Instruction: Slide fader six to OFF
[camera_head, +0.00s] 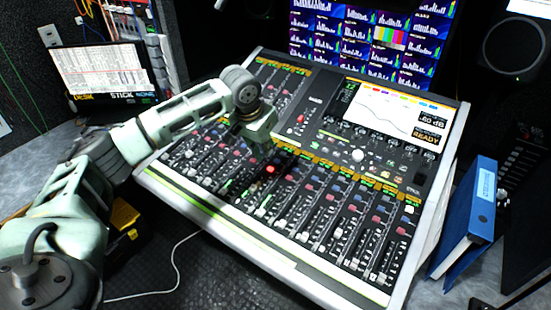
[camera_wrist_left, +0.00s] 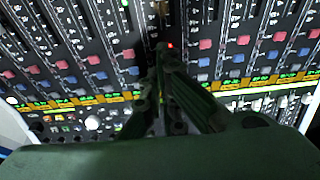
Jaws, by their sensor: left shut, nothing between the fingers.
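The mixing console (camera_head: 160,180) has a long lower bank of faders with coloured buttons and a small label strip. I cannot read which channel is number six. My left gripper (camera_head: 262,152) reaches in from the left over the middle of this bank, pointing down at the panel. In the left wrist view the left gripper (camera_wrist_left: 163,52) is shut and empty, its fingertips over the dark channel strips. A lit red button (camera_head: 270,169) is close to the fingertips; a red light (camera_wrist_left: 171,45) shows beside them in the wrist view. The fingers hide part of the strip beneath. My right gripper is not seen.
A screen (camera_head: 395,112) and a knob section fill the console's upper right. Blue binders (camera_head: 470,215) stand to its right. A laptop-like display (camera_head: 103,70) is at the left, and monitors (camera_head: 365,40) stand behind. The near faders on the right are unobstructed.

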